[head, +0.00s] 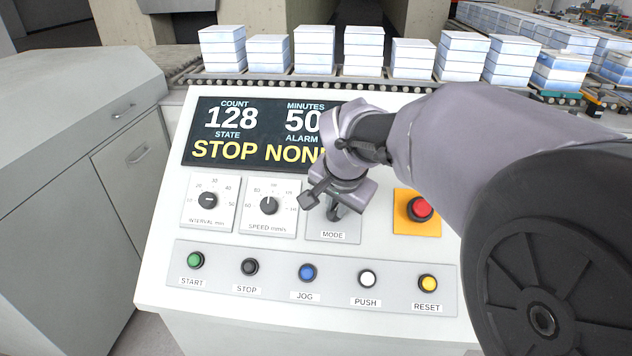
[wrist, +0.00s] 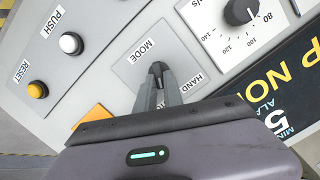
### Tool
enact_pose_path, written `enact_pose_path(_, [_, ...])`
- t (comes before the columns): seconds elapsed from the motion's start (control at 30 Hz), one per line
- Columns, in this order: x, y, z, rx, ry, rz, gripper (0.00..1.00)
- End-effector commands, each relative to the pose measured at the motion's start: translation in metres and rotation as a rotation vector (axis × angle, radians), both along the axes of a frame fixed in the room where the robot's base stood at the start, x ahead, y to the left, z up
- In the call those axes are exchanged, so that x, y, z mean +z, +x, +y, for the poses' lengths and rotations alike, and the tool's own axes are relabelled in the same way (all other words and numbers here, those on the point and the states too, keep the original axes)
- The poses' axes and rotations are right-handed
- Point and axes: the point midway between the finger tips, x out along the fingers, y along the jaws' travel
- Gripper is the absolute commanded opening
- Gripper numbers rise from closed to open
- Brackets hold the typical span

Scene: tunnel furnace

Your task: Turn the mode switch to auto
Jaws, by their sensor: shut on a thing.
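The mode switch is on a light grey plate (head: 318,227) marked MODE, in the middle of the control panel (head: 160,270). My gripper (head: 336,212) is over this plate and hides most of the switch. In the wrist view my gripper (wrist: 158,72) is shut on the switch's dark knob (wrist: 159,84), of which only a little shows between the fingers. The word HAND is readable to the right of the fingers. The other position label is mostly covered by my gripper, so I cannot tell where the knob points.
A speed dial (head: 269,206) is just left, and a red emergency button (head: 420,209) on yellow just right. A row of buttons, including the blue JOG button (head: 307,273), lies below. The display (head: 245,135) above reads STOP. Stacked boxes (head: 363,50) stand on rollers behind.

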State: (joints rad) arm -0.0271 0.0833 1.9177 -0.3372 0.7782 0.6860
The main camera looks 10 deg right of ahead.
Motion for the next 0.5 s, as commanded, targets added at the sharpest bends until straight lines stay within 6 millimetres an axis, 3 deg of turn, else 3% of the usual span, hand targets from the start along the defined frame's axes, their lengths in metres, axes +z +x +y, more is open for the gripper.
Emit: enact_pose_path(0.5, [0.0003, -0.0003, -0.0003, -0.046, 0.031, -0.01, 0.0])
